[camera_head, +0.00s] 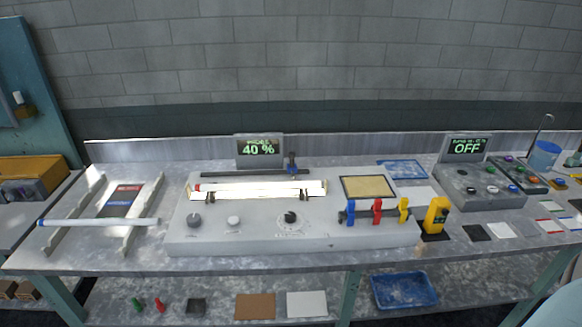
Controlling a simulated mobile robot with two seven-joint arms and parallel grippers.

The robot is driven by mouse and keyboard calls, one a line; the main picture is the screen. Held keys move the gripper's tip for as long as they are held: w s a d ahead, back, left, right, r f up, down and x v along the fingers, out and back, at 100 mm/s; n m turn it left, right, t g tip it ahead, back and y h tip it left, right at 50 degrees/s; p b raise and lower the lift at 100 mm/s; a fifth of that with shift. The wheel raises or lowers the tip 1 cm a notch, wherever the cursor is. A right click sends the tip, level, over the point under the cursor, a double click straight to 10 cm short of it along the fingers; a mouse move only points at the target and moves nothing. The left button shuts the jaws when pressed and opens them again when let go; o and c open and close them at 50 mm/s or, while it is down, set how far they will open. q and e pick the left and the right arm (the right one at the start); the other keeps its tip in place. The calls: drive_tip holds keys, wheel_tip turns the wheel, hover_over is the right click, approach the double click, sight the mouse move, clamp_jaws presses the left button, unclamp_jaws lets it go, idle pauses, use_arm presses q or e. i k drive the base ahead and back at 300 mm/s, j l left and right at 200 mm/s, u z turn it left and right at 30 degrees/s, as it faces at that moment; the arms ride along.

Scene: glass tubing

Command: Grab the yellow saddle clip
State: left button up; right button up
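A yellow clip (404,207) sits upright at the right end of a short dark rail on the front right of the grey bench unit (260,243). A red clip (377,208) and a blue clip (351,212) stand to its left on the same rail. The clips are small, so their exact shape is hard to tell. A larger yellow device (436,214) with a black base stands just to the right of the yellow clip, with a narrow gap. Neither of my grippers is in view.
A glowing tube (255,189) lies across the unit behind its knobs. A white rod (98,222) rests on two rails at the left. A grey control box (478,186) stands right. Flat squares (475,233) lie beside it. A blue tray (404,291) is on the lower shelf.

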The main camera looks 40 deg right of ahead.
sight(403, 206)
drive_tip(key=z, duration=1.85)
